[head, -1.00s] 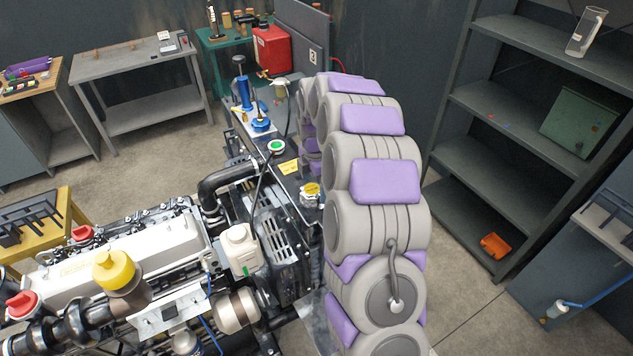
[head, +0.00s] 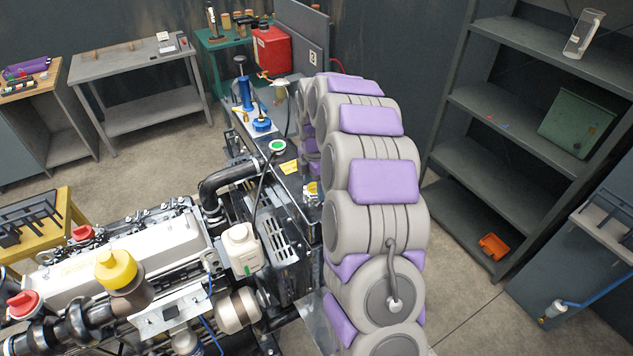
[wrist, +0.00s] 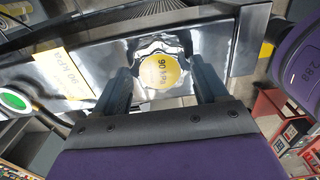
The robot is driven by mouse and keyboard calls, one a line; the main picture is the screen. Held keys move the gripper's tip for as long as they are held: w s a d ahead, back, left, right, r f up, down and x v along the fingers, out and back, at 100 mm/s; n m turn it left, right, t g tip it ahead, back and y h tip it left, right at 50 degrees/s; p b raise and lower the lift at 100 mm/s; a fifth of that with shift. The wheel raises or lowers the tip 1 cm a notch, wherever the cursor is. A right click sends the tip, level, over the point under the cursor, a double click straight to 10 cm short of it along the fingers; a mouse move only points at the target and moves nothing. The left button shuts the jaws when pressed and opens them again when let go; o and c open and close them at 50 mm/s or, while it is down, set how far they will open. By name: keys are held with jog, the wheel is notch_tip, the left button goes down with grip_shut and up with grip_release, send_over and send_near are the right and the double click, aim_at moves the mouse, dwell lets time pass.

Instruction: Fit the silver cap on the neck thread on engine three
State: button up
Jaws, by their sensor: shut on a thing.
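The silver cap (wrist: 148,48) with a round yellow "90 kPa" label lies between the fingers of my gripper (wrist: 162,68) in the wrist view. My gripper is shut on the cap, a finger on each side. In the head view the cap (head: 312,188) shows only partly at the radiator top of the near engine (head: 130,250), beside my arm. The neck thread is hidden beneath or behind the cap, so I cannot tell how the cap sits on it. My gripper is hidden behind my arm in the head view. A "3" sign (head: 313,58) stands on the panel behind.
A yellow label (head: 290,168) and a green-centred round part (head: 278,146) lie farther along the top. A blue pump tool (head: 245,93) stands beyond. A white reservoir (head: 241,248) and black hose (head: 225,180) are close left. Shelves (head: 520,130) stand at right.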

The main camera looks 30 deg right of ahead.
aim_at(315, 188)
jog(key=shift+a, duration=0.15)
jog(key=shift+c, duration=0.3)
jog(key=shift+d+r+p, duration=0.15)
jog(key=shift+r, duration=0.4)
jog(key=shift+d+r+p, duration=0.15)
jog(key=shift+r, duration=0.4)
jog(key=shift+a+r+p, duration=0.15)
jog(key=shift+r+p, duration=0.2)
jog(key=shift+r, duration=1.05)
